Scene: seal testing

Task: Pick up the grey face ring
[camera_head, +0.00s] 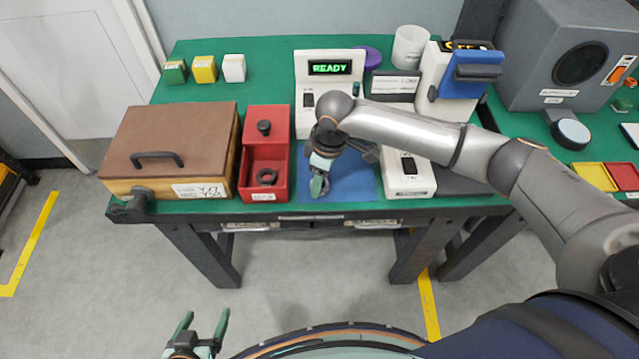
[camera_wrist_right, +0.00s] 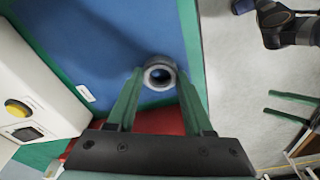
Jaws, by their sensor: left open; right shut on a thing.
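The grey face ring (camera_wrist_right: 149,76) sits between the fingertips of my right gripper (camera_wrist_right: 161,76) in the right wrist view. The fingers press on it from both sides, over the blue mat (camera_wrist_right: 90,40). In the head view my right gripper (camera_head: 319,186) points down over the front of the blue mat (camera_head: 355,182); the ring is mostly hidden there by the fingers. I cannot tell whether the ring touches the mat. My left gripper (camera_head: 206,318) is open and empty, low in front of the table; it also shows in the right wrist view (camera_wrist_right: 290,108).
A red holder (camera_head: 282,152) with a black ring (camera_head: 266,177) stands left of the mat. Left of that is a brown-lidded box (camera_head: 170,135). A white device reading READY (camera_head: 315,58) stands behind the mat; a white unit (camera_head: 410,183) stands to its right.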

